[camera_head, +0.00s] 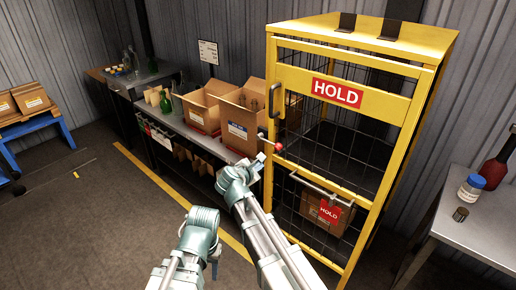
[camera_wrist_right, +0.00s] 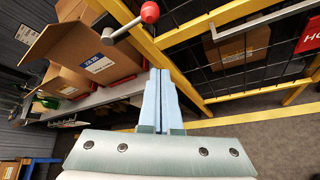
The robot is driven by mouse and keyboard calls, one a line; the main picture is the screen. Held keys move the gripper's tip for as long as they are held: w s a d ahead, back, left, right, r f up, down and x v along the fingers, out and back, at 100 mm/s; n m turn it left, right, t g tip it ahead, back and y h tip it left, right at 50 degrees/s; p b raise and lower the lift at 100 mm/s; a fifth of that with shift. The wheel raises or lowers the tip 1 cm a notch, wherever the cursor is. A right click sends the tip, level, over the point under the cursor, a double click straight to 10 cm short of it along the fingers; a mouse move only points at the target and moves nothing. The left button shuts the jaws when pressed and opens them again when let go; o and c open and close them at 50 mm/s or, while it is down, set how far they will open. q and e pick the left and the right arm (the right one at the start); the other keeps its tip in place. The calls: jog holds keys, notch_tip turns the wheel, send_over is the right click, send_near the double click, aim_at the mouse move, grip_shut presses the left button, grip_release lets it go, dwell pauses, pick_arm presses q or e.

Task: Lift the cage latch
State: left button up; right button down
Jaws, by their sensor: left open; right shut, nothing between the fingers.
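The yellow cage (camera_head: 271,170) has a door with dark mesh and a red HOLD sign (camera_head: 337,92). A latch lever with a red ball knob (camera_head: 278,146) sits at the door's left edge, below a grey pull handle (camera_head: 278,101). The red knob (camera_wrist_right: 150,12) and its metal lever (camera_wrist_right: 122,29) also show in the right wrist view. My right gripper (camera_head: 259,160) is shut and empty, just left of and below the knob; its fingertips (camera_wrist_right: 159,72) appear apart from the knob. My left gripper (camera_head: 212,252) is low, away from the cage, its fingers mostly hidden.
A grey horizontal bar (camera_head: 320,190) crosses the cage front, with a HOLD-labelled carton (camera_head: 326,214) inside. Left of the cage, a bench (camera_head: 196,139) bears open cartons (camera_head: 238,122). A table (camera_head: 470,225) with bottles stands at right. The floor at left is largely clear.

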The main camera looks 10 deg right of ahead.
aim_at(269, 142)
pick_arm(q)
jog(key=shift+w+a, duration=0.1)
jog(key=shift+w, duration=0.15)
pick_arm(e)
jog(key=shift+w+a+r+n, duration=0.1)
jog(key=shift+w+r+n, duration=0.1)
jog(key=shift+w, duration=0.15)
jog(key=shift+w+a+r+n, duration=0.1)
jog(key=shift+w+n, duration=0.1)
jog(key=shift+w, duration=0.15)
jog(key=b+x, duration=0.5)
jog(key=x, duration=0.5)
pick_arm(q)
jog(key=shift+f+p, duration=0.5)
jog(key=shift+p, duration=1.55)
pick_arm(e)
jog(key=shift+s+d+r, duration=0.15)
jog(key=shift+d+r, duration=0.15)
jog(key=shift+r, duration=0.3)
jog(key=shift+s+d+r, duration=0.2)
jog(key=shift+d+r, duration=0.15)
jog(key=shift+r, duration=0.25)
jog(key=shift+s+d+r, duration=0.15)
jog(key=shift+d+r, duration=0.15)
jog(key=shift+r, duration=0.3)
pick_arm(q)
jog(key=shift+r+p, duration=0.5)
pick_arm(e)
jog(key=shift+r, duration=0.3)
